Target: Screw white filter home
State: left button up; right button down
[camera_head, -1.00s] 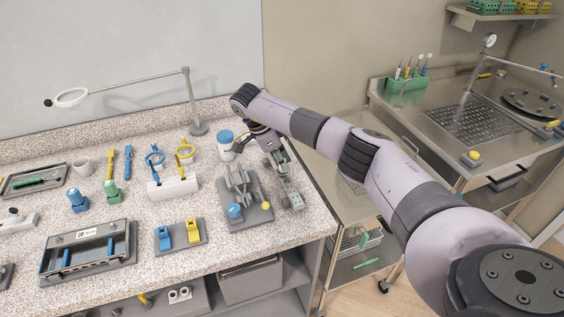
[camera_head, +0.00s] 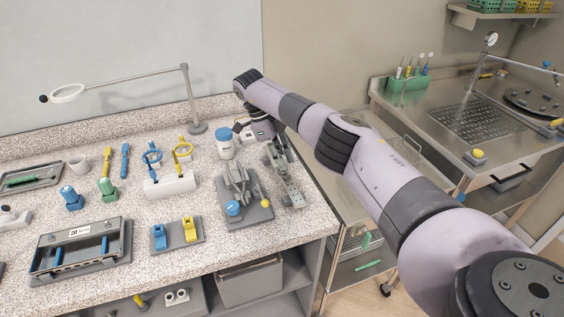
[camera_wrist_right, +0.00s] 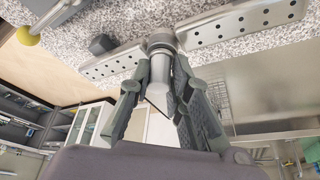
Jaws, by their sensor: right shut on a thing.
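In the right wrist view my right gripper (camera_wrist_right: 160,80) is shut around a pale grey cylindrical part (camera_wrist_right: 158,70), which I take for the white filter. A round grey collar (camera_wrist_right: 160,40) shows at its far end; whether the thread is seated cannot be seen. A perforated metal bar (camera_wrist_right: 240,22) runs behind it to both sides. The bar (camera_head: 285,180) also shows in the head view, at the counter's right edge. There my right wrist hangs over its far end, and the held part cannot be made out. My left gripper is not in view.
A grey fixture plate (camera_head: 250,220) with a blue knob (camera_head: 232,208) and yellow ball (camera_head: 265,203) lies left of the bar. A steel cart (camera_head: 345,245) stands right of the counter.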

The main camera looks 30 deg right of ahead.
jog(key=shift+d, duration=0.1)
jog(key=m+b, duration=0.1)
jog(key=m+y+b, duration=0.1)
jog(key=shift+f+m, duration=0.25)
jog(key=shift+m, duration=0.05)
jog(key=shift+r+m+g+b, duration=0.15)
jog(key=shift+m+g+b, duration=0.15)
jog(key=shift+m+b, duration=0.15)
jog(key=shift+r, duration=0.1)
jog(key=c, duration=1.7)
grip_release()
jog(key=shift+s, duration=0.1)
